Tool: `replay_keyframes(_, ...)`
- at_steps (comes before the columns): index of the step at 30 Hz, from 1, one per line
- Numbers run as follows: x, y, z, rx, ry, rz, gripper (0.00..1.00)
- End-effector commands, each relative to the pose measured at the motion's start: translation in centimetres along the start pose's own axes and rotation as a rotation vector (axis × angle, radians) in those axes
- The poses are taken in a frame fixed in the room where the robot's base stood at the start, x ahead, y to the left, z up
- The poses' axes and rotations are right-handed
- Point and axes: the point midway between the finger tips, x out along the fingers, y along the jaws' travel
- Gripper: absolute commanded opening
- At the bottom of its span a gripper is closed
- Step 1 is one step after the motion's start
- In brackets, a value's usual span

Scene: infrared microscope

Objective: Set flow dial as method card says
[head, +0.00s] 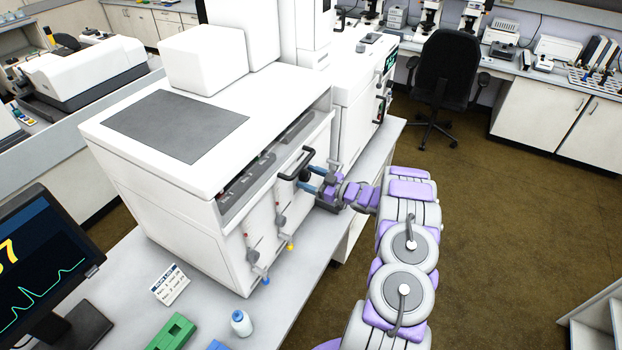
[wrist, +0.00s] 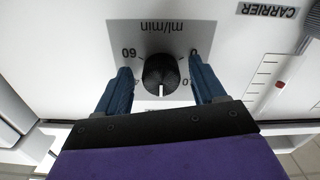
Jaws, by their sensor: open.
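The flow dial (wrist: 161,75) is a round black knob on a grey plate marked "ml/min", upside down in the wrist view. Its white mark points straight down in that picture, between partly covered numbers; a 60 is at upper left. My gripper (wrist: 160,77) is open, with one blue finger on each side of the dial and visible gaps between. In the head view my gripper (head: 311,181) is at the front of the white instrument (head: 205,225), and the dial cannot be made out there.
A "CARRIER" label (wrist: 268,10) and a red-marked scale (wrist: 263,75) are right of the dial. A monitor (head: 45,265), green block (head: 172,332) and small bottle (head: 241,322) stand nearby. The floor at right is open.

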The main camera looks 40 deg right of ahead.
Motion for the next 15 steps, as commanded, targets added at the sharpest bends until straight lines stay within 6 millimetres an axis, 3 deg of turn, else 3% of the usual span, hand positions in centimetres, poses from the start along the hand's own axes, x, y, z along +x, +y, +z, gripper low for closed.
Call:
replay_keyframes(5,-1.8,0.2,0.0,0.001,0.001,0.003,0.69)
replay_keyframes(15,-9.2,0.4,0.2,0.002,-0.002,0.007,0.69)
